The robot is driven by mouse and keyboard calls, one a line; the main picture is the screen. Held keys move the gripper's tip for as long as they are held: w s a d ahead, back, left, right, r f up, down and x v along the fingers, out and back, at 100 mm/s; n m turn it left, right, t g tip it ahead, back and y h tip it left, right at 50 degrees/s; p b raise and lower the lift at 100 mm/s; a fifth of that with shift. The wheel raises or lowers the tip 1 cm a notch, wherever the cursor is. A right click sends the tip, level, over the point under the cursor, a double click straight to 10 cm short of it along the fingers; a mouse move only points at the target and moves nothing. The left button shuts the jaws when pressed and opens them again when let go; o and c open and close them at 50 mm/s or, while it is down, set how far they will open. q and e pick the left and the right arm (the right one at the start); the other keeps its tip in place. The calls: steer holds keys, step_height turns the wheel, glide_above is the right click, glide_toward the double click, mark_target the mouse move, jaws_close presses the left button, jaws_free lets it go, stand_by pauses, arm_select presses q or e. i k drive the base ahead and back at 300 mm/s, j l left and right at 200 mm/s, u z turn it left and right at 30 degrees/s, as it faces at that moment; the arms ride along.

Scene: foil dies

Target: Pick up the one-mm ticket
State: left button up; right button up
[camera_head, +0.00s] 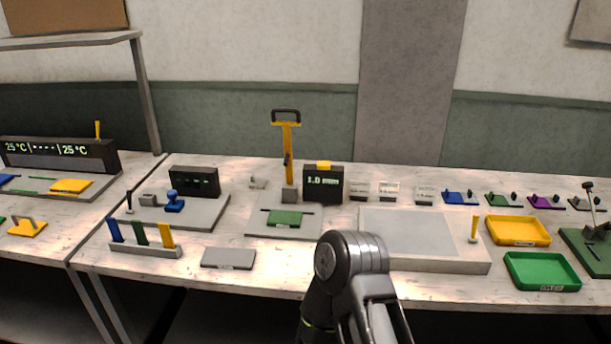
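Three small pale tickets stand in a row behind the grey pad: a left one (359,191), a middle one (389,192) and a right one (425,195). Their print is too small to read, so I cannot tell which is the one-mm ticket. A dark display (323,184) left of them reads "1.0 mm" and has a yellow block on top. One of my arm links rises at the bottom centre, in front of the table edge. Neither gripper shows.
A yellow-handled press (287,150) stands left of the display. The large grey pad (478,266) lies in front of the tickets. A yellow tray (518,231) and a green tray (542,271) lie to the right. Several coloured dies stand behind the trays.

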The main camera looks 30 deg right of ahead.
mark_target(424, 195)
steer(key=z, duration=1.6)
